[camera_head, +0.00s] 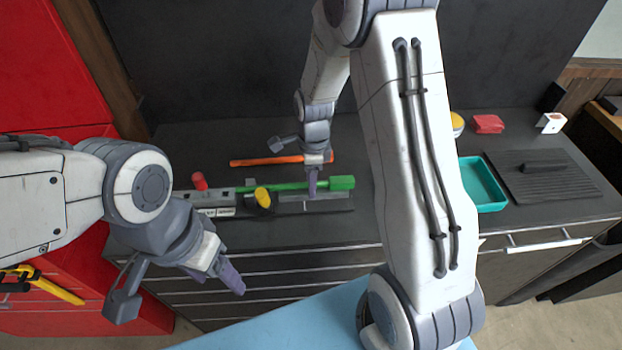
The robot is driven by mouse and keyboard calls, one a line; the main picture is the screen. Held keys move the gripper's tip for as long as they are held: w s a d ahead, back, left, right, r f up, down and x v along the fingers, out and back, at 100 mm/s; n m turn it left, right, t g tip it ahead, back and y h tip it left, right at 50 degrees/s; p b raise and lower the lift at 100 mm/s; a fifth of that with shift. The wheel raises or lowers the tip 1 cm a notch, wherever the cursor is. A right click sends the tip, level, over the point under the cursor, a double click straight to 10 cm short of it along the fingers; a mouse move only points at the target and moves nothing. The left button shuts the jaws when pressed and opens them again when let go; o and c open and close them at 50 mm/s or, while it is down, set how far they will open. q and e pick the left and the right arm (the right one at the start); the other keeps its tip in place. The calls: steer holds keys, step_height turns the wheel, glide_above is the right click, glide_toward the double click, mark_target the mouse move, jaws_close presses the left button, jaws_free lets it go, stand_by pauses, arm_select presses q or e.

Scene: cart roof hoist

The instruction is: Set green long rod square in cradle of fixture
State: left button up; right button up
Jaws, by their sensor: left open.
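The green long rod (275,187) lies roughly left to right over the counter, with a thicker green block (342,183) at its right end. Below its right part in the picture is a dark grey fixture (318,206); I cannot tell whether the rod rests in a cradle. My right gripper (312,187) points down at the rod, its fingers overlapping the rod just left of the block. Its fingers are seen edge-on, so its grip is unclear. My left gripper (228,274) is open and empty in front of the counter's drawers, well away from the rod.
A yellow and black object (262,198) stands close to the rod. A red cylinder (199,181) is left of it, and an orange bar (265,160) lies behind. A teal tray (483,186) is at right. My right arm hides the middle of the counter.

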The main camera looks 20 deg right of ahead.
step_height(320, 180, up, 10)
steer(key=b, duration=0.2)
steer(key=s+a+r+n, duration=0.3)
steer(key=s+a+n, duration=0.8)
steer(key=n, duration=0.3)
steer(key=s+a+f+n+b, duration=0.1)
steer(key=s+a+n, duration=0.2)
steer(key=s+n, duration=0.9)
steer(key=n, duration=0.2)
steer(key=shift+s+n+y, duration=0.3)
steer(key=shift+s+y, duration=0.05)
steer(key=shift+y, duration=0.05)
